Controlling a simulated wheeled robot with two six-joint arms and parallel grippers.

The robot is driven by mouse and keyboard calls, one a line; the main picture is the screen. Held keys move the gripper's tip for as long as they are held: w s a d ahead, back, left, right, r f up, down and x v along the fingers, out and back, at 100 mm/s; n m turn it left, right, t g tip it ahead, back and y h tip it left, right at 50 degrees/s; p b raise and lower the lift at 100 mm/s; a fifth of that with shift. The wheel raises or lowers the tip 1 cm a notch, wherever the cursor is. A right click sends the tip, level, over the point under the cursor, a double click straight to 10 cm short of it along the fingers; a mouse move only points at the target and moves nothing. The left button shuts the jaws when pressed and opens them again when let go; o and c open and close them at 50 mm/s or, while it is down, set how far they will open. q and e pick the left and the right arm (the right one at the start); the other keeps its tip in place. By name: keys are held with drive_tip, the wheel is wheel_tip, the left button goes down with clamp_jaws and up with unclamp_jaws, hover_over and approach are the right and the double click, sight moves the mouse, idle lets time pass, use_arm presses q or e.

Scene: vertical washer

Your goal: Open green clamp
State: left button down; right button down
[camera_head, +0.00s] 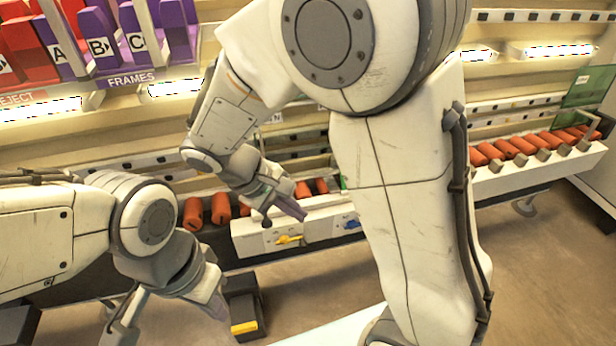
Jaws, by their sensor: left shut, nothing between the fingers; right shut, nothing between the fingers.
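My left gripper (216,306) hangs at the lower left, shut and empty, beside a dark block with a yellow front. My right gripper (292,209) is shut and empty at the middle, in front of the row of orange cylinders and just above the white box front. A small green piece (343,183) shows at the edge of my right arm, right of the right gripper; most of it is hidden, and I cannot tell whether it is the green clamp. A green see-through panel (590,87) stands at the far right end of the orange row.
Orange cylinders (193,214) line a low rack. The white box (262,236) has a yellow handle (288,239) and a blue handle (352,224). The dark block (243,300) stands on the floor. Purple and red bins (100,45) fill the upper left. My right arm covers the centre.

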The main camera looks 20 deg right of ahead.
drive_tip(key=s+a+r+y, duration=0.1)
drive_tip(key=s+a+y, duration=0.2)
drive_tip(key=s, duration=0.4)
drive_tip(key=s+a+r+n+y, duration=0.1)
drive_tip(key=s+a+y, duration=0.3)
drive_tip(key=s, duration=0.4)
drive_tip(key=shift+a+r, duration=0.15)
drive_tip(key=shift+r, duration=0.1)
